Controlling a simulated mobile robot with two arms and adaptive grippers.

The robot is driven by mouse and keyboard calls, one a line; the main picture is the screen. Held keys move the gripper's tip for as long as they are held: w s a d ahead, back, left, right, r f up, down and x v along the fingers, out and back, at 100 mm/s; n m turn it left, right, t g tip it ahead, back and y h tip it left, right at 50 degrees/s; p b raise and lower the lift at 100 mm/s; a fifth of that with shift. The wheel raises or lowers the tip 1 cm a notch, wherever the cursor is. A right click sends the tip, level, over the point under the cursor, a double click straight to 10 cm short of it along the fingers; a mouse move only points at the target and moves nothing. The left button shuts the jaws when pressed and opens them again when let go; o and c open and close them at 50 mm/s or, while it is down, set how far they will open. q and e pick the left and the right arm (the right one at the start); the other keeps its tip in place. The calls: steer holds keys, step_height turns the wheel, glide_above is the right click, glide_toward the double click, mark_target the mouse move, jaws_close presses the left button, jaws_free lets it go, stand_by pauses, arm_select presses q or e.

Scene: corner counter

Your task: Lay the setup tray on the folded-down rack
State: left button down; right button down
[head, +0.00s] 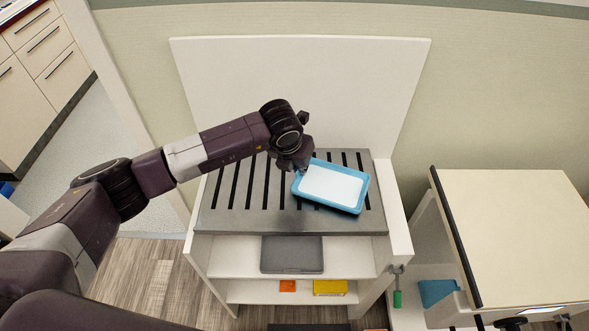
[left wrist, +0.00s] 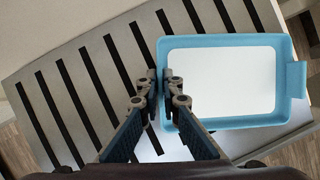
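The setup tray (head: 355,206) is light blue with a white inside; it also shows in the left wrist view (left wrist: 240,124). It lies level over the right part of the slatted grey rack (head: 222,218), turned slightly. The rack is folded down flat, and its dark slots also show in the left wrist view (left wrist: 90,95). I cannot tell whether the tray touches the rack or hangs just above it. My left gripper (left wrist: 161,88) is shut on the tray's left wall, one finger on each side. In the head view this gripper (head: 303,170) partly hides the tray's upper left corner. My right gripper is not in view.
A white upright panel (head: 300,85) stands behind the rack. A beige-topped cabinet (head: 520,230) stands at the right. The rack's left part is clear.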

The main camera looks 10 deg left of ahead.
arm_select(q)
steer(key=shift+f+b, duration=0.35)
steer(key=c, duration=2.1)
jaws_free()
